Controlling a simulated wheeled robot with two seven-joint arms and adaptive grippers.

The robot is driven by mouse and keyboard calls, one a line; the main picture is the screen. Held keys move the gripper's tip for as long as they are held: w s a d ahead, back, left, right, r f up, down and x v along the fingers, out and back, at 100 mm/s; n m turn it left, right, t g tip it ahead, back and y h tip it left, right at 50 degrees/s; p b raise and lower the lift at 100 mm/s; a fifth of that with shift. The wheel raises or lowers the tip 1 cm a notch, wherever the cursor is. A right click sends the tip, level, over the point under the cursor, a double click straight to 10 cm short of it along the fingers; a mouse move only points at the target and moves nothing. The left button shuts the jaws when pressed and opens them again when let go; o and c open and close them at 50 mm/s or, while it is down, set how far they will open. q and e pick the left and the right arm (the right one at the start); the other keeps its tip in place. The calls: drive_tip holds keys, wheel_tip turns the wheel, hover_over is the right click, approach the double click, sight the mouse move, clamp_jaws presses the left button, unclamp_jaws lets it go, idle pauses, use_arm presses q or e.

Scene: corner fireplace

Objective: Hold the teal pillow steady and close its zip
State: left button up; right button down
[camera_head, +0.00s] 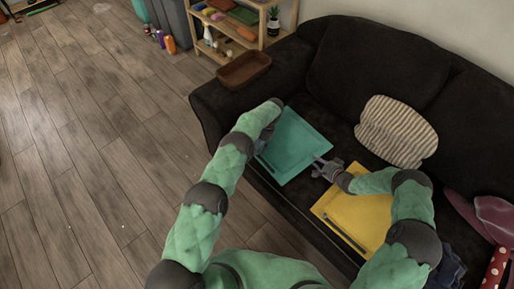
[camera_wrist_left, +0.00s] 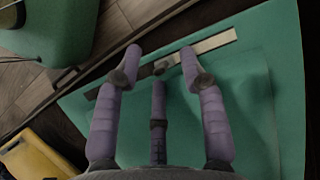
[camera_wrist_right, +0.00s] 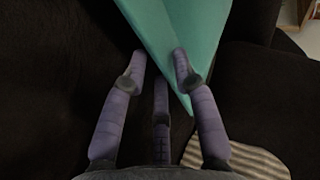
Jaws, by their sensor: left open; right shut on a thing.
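The teal pillow (camera_head: 298,143) lies flat on the dark sofa. Its zip strip (camera_wrist_left: 208,43) runs along the edge nearest me; in the left wrist view one stretch is pale and the other dark, with a small grey slider (camera_wrist_left: 161,68) between them. My left gripper (camera_head: 262,146) is at that edge, its fingers (camera_wrist_left: 160,56) apart on either side of the slider, not closed on it. My right gripper (camera_head: 320,167) is shut on the pillow's right corner (camera_wrist_right: 186,85), which shows between its fingers in the right wrist view.
A yellow pillow (camera_head: 368,210) with its own strip lies to the right, under my right arm. A striped cushion (camera_head: 397,130) leans on the sofa back. A brown tray (camera_head: 243,69) sits on the sofa arm. A shelf (camera_head: 285,17) stands behind. The wooden floor at left is clear.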

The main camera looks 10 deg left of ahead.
use_arm(q)
drive_tip(key=shift+v, duration=3.75)
